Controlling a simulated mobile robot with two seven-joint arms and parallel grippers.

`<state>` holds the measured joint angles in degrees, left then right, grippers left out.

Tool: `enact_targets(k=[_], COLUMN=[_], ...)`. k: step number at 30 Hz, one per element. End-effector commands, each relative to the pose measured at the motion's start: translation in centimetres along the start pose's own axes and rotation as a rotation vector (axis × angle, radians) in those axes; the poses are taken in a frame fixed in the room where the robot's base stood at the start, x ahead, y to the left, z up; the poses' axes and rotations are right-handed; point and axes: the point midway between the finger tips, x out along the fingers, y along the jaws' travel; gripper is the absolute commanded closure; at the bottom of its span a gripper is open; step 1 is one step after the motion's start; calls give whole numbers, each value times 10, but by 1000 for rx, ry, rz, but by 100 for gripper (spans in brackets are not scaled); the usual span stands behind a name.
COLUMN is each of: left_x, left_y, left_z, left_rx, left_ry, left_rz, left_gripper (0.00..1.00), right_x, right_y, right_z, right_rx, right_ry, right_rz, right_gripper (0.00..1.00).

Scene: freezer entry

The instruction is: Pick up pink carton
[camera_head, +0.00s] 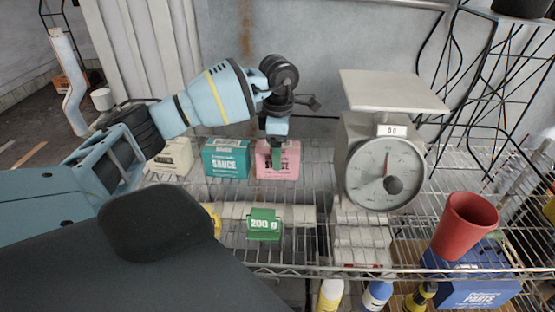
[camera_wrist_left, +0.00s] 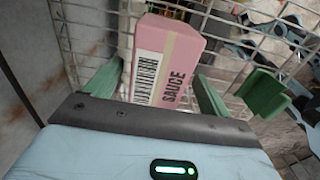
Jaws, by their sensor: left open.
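The pink carton (camera_head: 283,160) stands on the wire shelf, at the right end of a row of cartons. In the left wrist view the pink carton (camera_wrist_left: 168,62) shows its SAUCE label and a barcode, and it lies between the two green fingers. My left gripper (camera_head: 277,155) reaches down over the carton from above. In the left wrist view my left gripper (camera_wrist_left: 160,92) is open, with a finger on each side of the carton. I cannot tell whether either finger touches it. My right gripper is not in view.
A teal carton (camera_head: 226,158) stands just left of the pink one, with a cream carton (camera_head: 172,156) beyond. A kitchen scale (camera_head: 385,170) stands to the right. A red cup (camera_head: 465,226) is at right.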

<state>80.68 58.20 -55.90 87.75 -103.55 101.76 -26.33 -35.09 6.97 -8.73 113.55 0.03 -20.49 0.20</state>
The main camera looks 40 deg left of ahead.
Motion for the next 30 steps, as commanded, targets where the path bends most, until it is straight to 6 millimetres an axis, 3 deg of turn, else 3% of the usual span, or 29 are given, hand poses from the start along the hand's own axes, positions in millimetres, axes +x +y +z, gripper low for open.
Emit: enact_targets(k=[7, 17, 30], left_x=[32, 38, 37], left_y=[1, 1, 1], left_z=[-1, -1, -1], left_rx=[0, 1, 0], left_ry=[0, 0, 0], left_rz=[0, 0, 0], left_gripper=[18, 19, 77], right_x=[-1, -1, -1], right_y=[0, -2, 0], right_z=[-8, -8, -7], right_rx=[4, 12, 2], right_ry=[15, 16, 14], right_rz=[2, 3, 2], right_gripper=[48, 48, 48])
